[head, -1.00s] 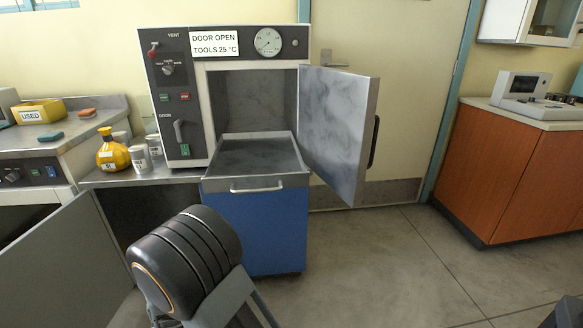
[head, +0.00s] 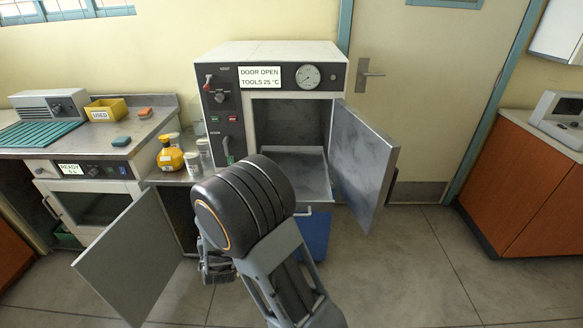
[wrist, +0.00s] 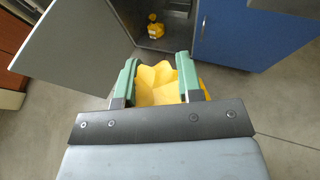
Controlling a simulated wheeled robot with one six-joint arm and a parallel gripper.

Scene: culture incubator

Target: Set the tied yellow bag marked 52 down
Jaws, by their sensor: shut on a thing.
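My gripper (wrist: 157,68) has green fingers and is shut on a yellow bag (wrist: 155,88) in the wrist view. The bag hangs above the grey floor, and its lower part is hidden. I cannot read any number on it. In the head view my arm hides the held bag. A second small yellow object (wrist: 155,29) sits farther off in the open cabinet in the wrist view.
The incubator (head: 272,77) stands open, its door (head: 365,165) swung right. A grey cabinet door (head: 132,262) stands open at lower left. Grey cans (head: 193,163) are beside the yellow thing. A yellow USED bin (head: 104,110) is on the left bench. Floor at right is clear.

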